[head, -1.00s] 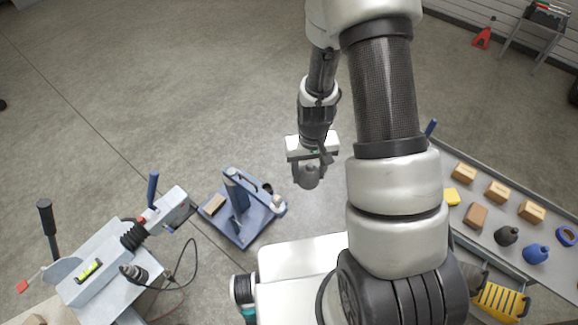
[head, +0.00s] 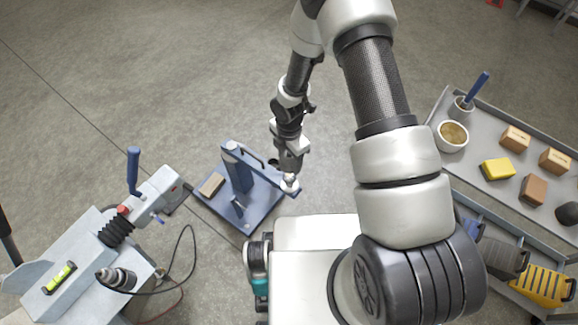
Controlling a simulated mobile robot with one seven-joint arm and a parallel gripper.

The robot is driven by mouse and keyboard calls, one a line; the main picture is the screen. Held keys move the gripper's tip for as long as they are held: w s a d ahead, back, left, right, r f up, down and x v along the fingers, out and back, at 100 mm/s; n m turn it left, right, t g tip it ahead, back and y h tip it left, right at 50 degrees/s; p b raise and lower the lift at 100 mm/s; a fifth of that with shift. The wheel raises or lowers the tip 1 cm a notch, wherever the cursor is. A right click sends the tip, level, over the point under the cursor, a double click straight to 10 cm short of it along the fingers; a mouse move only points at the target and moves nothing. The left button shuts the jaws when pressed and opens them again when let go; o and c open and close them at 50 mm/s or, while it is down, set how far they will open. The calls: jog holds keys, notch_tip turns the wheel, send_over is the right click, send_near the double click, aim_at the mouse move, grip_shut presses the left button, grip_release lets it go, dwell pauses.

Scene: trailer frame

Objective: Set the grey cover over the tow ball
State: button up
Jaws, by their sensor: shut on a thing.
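The tow ball (head: 289,182) is a pale metal ball at the right end of the blue stand's (head: 240,184) arm. My gripper (head: 290,152) is right above it in the head view, seen from above and behind. It is shut on the grey cover (head: 289,162), a small dark grey cap. The cover's lower end appears close above the ball, and most of the ball still shows. I cannot tell whether they touch.
A trailer coupling with a blue-handled lever (head: 134,170) stands on the left, with a cable on the floor. A grey trolley (head: 440,105) on the right holds boxes, a yellow sponge (head: 497,169) and a white bowl (head: 452,136). Open floor lies beyond the stand.

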aim_at(289, 175)
jog(key=shift+a+f+b, duration=0.1)
jog(key=shift+f+b, duration=3.8)
jog(key=shift+f, duration=1.8)
jog(key=o, duration=1.1)
notch_tip(289, 175, up, 18)
jog(key=p, duration=0.5)
jog(key=shift+f, duration=0.25)
